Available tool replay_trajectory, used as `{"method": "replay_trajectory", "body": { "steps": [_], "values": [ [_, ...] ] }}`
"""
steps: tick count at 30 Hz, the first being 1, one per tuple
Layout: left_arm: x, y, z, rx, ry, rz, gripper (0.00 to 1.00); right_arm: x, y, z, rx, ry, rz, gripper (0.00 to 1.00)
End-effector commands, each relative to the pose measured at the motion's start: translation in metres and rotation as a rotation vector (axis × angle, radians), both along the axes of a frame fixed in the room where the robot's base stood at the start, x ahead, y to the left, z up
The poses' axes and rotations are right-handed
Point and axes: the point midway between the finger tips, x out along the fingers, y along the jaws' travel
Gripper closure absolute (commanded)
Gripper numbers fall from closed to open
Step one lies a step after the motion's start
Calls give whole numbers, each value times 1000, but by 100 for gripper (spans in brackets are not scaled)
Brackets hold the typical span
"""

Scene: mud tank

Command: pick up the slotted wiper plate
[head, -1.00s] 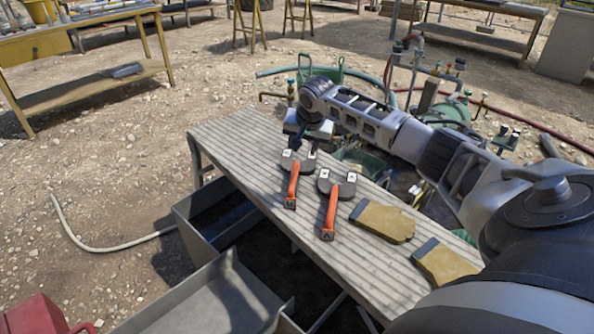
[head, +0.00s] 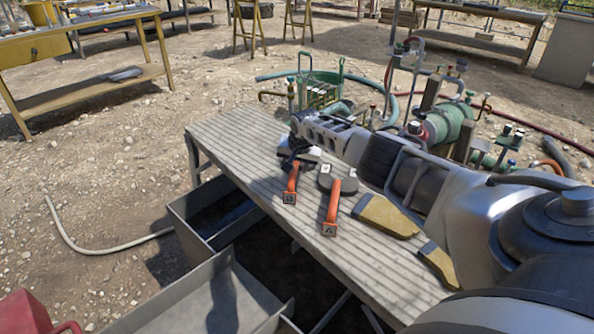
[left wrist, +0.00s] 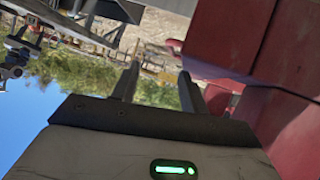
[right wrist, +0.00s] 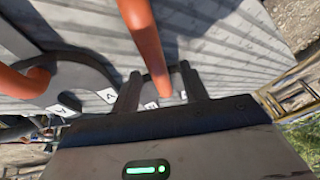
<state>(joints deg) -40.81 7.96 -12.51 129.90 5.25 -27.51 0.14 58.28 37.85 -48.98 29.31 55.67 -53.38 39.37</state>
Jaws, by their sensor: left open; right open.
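Two dark plates with orange handles lie on the ribbed bench. Plate A (head: 333,207) has a dark, wide head and a tag marked A. Plate B (head: 292,181) lies left of it, its head mostly hidden by my right gripper (head: 291,161). Which of the two is the slotted wiper plate I cannot tell for sure. In the right wrist view my right gripper (right wrist: 160,78) is open, with an orange handle (right wrist: 143,35) between or just beyond its fingers. Another plate (right wrist: 75,85) shows at left. My left gripper (left wrist: 157,82) is open and empty, away from the bench.
The bench (head: 225,135) is bare at its far left end. Two yellow gloves (head: 384,216) lie to the right, partly behind my right arm. Grey open bins (head: 190,222) stand below the bench. Green pump gear (head: 448,123) stands behind it. Red blocks (left wrist: 228,35) are close to my left gripper.

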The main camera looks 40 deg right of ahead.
Motion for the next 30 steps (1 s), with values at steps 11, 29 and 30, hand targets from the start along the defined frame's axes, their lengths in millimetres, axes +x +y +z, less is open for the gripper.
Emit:
{"method": "replay_trajectory", "body": {
  "steps": [11, 29, 30],
  "values": [
    [-4, -1, 0, 0, -6, -7, 56, 2, -1, -5, 0, 0, 1, 56],
    [-4, -1, -6, 2, -3, -8, 56, 2, -1, -11, 0, 2, 1, 56],
    [-3, -1, -6, 1, -4, -8, 56, 2, -1, -11, 0, 2, 1, 56]
  ]
}}
